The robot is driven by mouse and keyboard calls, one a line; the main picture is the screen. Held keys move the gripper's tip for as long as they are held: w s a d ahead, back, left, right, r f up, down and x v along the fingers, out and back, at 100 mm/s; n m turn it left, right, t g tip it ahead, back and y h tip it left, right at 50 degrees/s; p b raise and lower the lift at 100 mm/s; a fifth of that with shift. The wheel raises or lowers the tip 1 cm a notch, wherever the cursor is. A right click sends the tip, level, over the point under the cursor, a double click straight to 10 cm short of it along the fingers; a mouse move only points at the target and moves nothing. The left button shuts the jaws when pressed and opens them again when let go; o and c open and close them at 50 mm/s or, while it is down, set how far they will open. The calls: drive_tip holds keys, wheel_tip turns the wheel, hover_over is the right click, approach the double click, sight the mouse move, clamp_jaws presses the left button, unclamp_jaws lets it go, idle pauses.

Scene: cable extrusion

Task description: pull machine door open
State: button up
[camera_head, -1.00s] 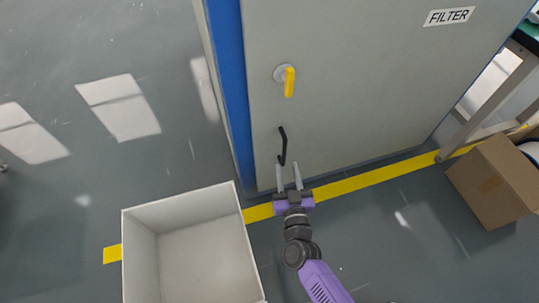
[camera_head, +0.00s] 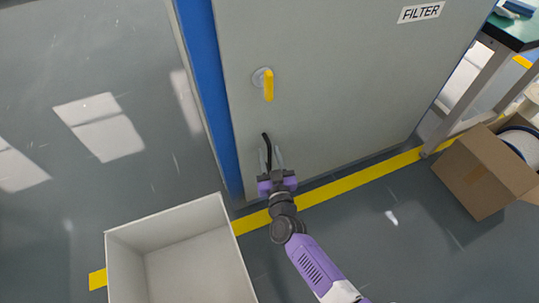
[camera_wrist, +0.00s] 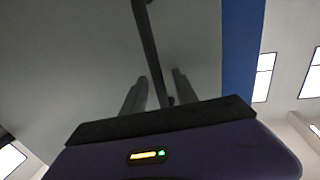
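The machine door (camera_head: 320,90) is a large grey panel with a "FILTER" label, and it looks closed. A black bar handle (camera_head: 266,146) is on its lower left part. A yellow lever (camera_head: 268,86) is above the handle. My gripper (camera_head: 270,160) is open at the handle's lower end, with one finger on each side of the bar. In the wrist view the handle (camera_wrist: 149,45) runs down between the two fingers (camera_wrist: 156,92), with gaps visible at its sides. Whether a finger touches it I cannot tell.
A blue frame post (camera_head: 208,90) borders the door's left edge. An open white bin (camera_head: 165,219) stands on the floor at lower left. A cardboard box (camera_head: 480,178) and a workbench (camera_head: 510,32) are at the right. A yellow floor line (camera_head: 350,183) runs before the machine.

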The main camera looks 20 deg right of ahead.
clamp_jaws()
idle(1.3)
